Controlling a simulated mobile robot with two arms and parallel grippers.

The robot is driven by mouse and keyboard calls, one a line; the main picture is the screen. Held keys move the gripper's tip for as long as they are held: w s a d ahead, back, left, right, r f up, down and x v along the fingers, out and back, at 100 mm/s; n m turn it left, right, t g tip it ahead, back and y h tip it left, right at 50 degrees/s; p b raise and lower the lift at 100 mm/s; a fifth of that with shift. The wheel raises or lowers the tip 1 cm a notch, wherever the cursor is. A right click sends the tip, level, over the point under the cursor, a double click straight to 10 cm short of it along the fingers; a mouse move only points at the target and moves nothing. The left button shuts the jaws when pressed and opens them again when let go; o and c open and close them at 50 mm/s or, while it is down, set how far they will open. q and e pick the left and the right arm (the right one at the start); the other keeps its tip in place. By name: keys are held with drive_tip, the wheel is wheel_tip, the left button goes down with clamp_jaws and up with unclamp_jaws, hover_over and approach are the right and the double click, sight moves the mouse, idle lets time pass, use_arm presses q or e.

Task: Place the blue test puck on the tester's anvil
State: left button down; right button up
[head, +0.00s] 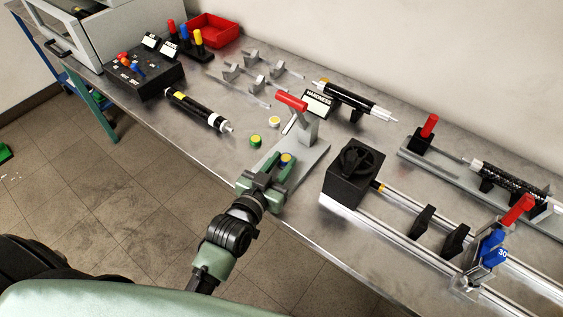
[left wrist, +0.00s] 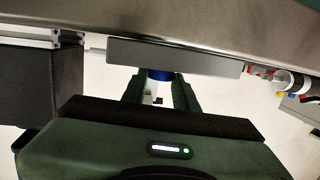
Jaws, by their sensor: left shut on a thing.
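The blue test puck (head: 286,162), with a yellow top, sits between the fingers of my left gripper (head: 279,168), which is shut on it. In the left wrist view the blue puck (left wrist: 160,75) shows between the green fingers (left wrist: 158,90), close to the tester's grey base (left wrist: 205,60). The hardness tester (head: 304,132) has a red lever (head: 291,102) and a flat grey base (head: 308,162). My left gripper is over the near end of that base. The anvil is not clearly visible, and I cannot tell whether the puck touches it. My right gripper is not in view.
The table's front edge runs beneath my left arm.

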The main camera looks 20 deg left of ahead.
use_arm(q)
drive_tip(key=shift+f, duration=0.1)
drive_tip(key=c, duration=1.1)
unclamp_jaws()
drive_tip(key=shift+s, duration=0.15)
drive_tip(key=shift+b+v, duration=0.4)
drive_tip(key=shift+v, duration=5.5)
